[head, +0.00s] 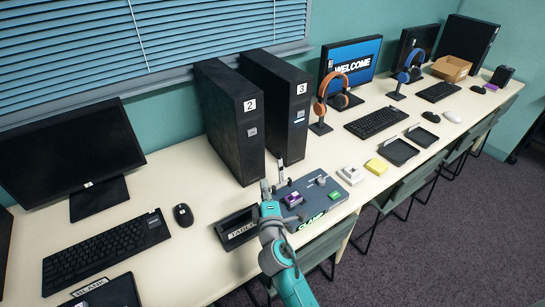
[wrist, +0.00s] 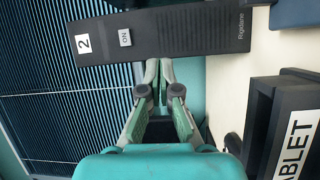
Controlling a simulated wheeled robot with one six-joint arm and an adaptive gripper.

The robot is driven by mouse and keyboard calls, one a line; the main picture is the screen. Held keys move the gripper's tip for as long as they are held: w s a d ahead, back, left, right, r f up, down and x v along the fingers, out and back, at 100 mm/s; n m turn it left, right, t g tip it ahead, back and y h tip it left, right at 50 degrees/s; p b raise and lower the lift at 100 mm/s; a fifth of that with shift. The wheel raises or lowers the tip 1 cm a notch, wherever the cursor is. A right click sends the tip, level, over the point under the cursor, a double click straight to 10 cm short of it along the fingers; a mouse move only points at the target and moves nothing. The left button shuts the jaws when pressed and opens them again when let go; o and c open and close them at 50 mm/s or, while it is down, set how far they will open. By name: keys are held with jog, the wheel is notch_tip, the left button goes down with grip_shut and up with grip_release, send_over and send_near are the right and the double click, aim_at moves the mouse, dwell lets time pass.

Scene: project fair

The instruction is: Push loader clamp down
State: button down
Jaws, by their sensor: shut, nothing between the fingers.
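The loader (head: 312,207) is a grey board on the desk with green lettering on its front edge, a purple block, a green part and small metal fittings. A thin grey upright lever (head: 280,171) stands at its back left corner and looks like the raised clamp. I cannot tell its exact joint. My gripper (head: 265,186) is at the left end of the board, just left of the lever, with apparent space between them. In the wrist view my gripper (wrist: 159,72) is shut and empty, pointing at tower 2 (wrist: 180,35). The lever does not show clearly there.
Tower 2 (head: 229,120) and tower 3 (head: 277,100) stand behind the gripper. A black holder labelled TABLET (head: 236,228) lies left of my arm, and it also shows in the wrist view (wrist: 262,125). A yellow block (head: 376,166) and a white block (head: 350,175) sit right of the loader.

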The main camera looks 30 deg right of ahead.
aim_at(281, 168)
jog(key=shift+w+d+r+h, duration=0.2)
jog(key=shift+w+d+r, duration=0.05)
jog(key=shift+w+r, duration=0.3)
jog(key=shift+w+d+r+h, duration=0.2)
jog(key=shift+w+r, duration=0.25)
jog(key=shift+w, duration=0.05)
jog(key=shift+w, duration=0.1)
jog(key=f+x, duration=0.1)
jog(key=x, duration=0.9)
jog(key=shift+s+d+r, duration=0.2)
jog(key=shift+s+d, duration=0.5)
jog(key=shift+s, duration=0.05)
jog(key=shift+s+d+r, duration=0.2)
jog(key=shift+s+d, duration=0.5)
jog(key=shift+s, duration=0.05)
jog(key=shift+s, duration=0.15)
